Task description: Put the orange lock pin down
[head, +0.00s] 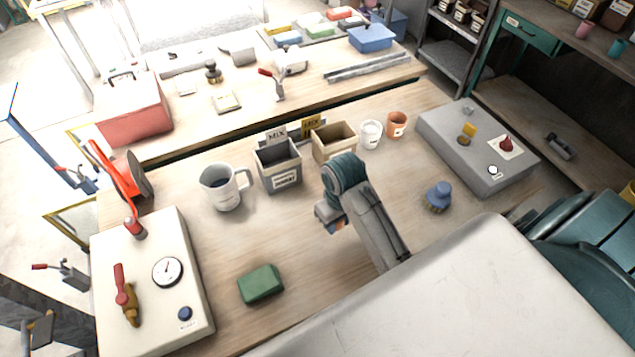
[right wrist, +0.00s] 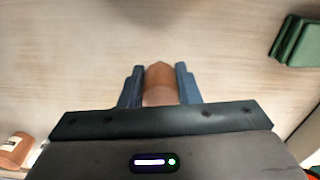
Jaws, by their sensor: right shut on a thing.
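The orange lock pin (right wrist: 160,84) shows in the right wrist view as a short, rounded orange-brown piece between two blue-grey fingers. My right gripper (right wrist: 159,88) is shut on it, one finger on each side. In the head view, my right gripper (head: 329,217) is over the middle of the wooden table (head: 320,290), in front of the open wooden box. Only a small patch of orange shows there. The pin's far end and its height above the table are hard to tell. My left gripper is in neither view.
A green block (head: 261,285) lies front left, a blue knobbed brush (head: 438,196) to the right. Behind stand a jug (head: 224,188), a grey bin (head: 278,167), a wooden box (head: 333,144), a white cup (head: 370,134) and an orange cup (head: 396,124). Bare wood surrounds the gripper.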

